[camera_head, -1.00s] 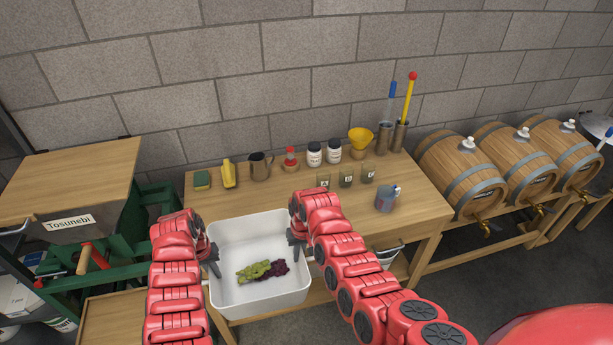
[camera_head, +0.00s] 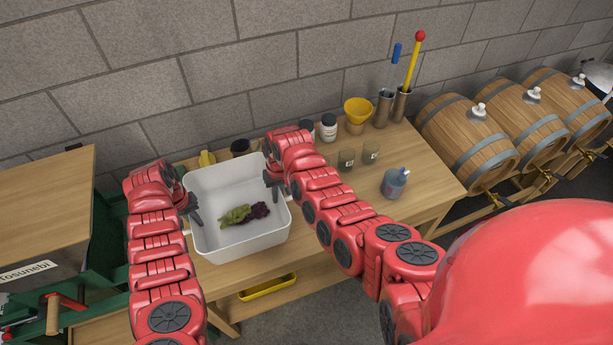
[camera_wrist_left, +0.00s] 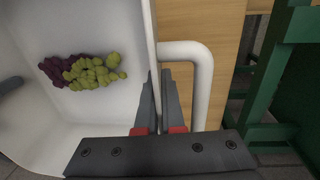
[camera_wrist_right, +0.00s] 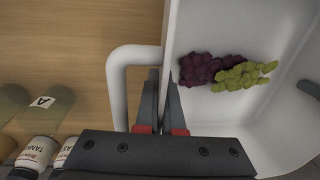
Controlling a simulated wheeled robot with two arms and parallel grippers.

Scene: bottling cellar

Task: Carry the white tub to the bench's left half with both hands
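The white tub (camera_head: 245,248) is over the left part of the wooden bench (camera_head: 428,172), roughly level, with green and purple grapes (camera_head: 240,214) inside. I cannot tell whether its base touches the bench top. My left gripper (camera_head: 191,212) is at its left side. In the left wrist view, the fingers (camera_wrist_left: 158,100) close on the tub's side wall, inside the handle loop (camera_wrist_left: 205,85). My right gripper (camera_head: 274,186) is at the right side. In the right wrist view, its fingers (camera_wrist_right: 161,100) close on the opposite wall, beside the other handle (camera_wrist_right: 117,85).
Behind the tub are a yellow object (camera_head: 207,158) and a dark-topped jug (camera_head: 240,147), both partly hidden. Jars (camera_head: 328,128), a yellow funnel (camera_head: 357,110), glasses (camera_head: 346,160) and a blue-grey jug (camera_head: 394,184) stand to the right. A green-framed machine (camera_head: 45,215) is left.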

